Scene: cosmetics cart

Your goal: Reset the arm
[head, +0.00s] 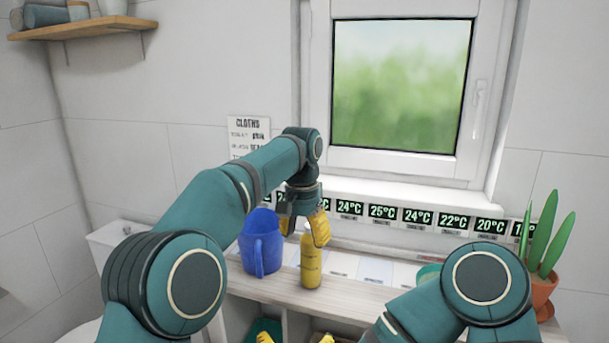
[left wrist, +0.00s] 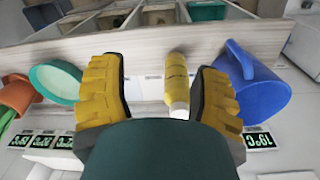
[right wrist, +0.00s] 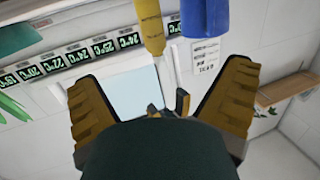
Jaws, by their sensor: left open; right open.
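My left gripper (head: 303,228) is open above the cart top, close to a yellow bottle (head: 310,262) that stands upright. In the left wrist view the bottle (left wrist: 177,85) shows between the spread yellow fingers, nearer the right one; I cannot tell whether it touches. My right gripper (head: 295,339) shows only its yellow fingertips at the bottom edge of the head view, low in front of the cart. In the right wrist view its fingers (right wrist: 160,95) are spread, with nothing held; the bottle (right wrist: 150,25) shows beyond them.
A blue jug (head: 262,243) stands just left of the bottle. A potted plant (head: 543,283) stands at the right end of the top. A green bowl (left wrist: 55,80) is partly hidden in the head view. Temperature signs (head: 383,212) line the back, below the window (head: 402,85).

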